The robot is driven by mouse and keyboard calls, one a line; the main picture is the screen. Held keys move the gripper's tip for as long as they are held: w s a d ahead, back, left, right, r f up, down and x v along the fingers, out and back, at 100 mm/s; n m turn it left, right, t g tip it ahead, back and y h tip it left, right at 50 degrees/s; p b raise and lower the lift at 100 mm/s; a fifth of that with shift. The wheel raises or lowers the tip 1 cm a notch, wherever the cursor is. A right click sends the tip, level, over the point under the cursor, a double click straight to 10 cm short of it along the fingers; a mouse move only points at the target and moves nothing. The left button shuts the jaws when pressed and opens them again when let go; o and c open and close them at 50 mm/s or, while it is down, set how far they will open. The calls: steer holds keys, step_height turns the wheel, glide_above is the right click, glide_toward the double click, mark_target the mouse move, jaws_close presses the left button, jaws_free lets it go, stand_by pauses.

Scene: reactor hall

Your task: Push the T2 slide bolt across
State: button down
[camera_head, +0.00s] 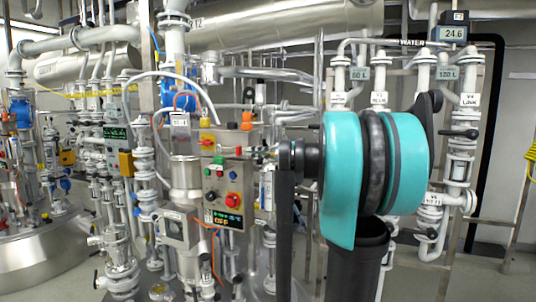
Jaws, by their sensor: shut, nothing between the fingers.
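I cannot pick out the T2 slide bolt for certain, and no T2 label is readable. Small metal rod-like parts (262,151) show just left of my arm, at the right side of a control box, but they are too small to identify. My teal and black arm fills the right middle of the view and hides what lies behind it. My gripper is not visible.
A grey control box (222,192) with a red knob and coloured buttons stands left of my arm. White pipes and valves (459,150) rise at the right. A steel vessel (45,265) stands at lower left. Bare floor shows at lower right.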

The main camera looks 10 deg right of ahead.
mark_target(241, 150)
steer(key=shift+x, duration=0.95)
steer(key=shift+a, duration=0.1)
steer(key=shift+x, duration=2.5)
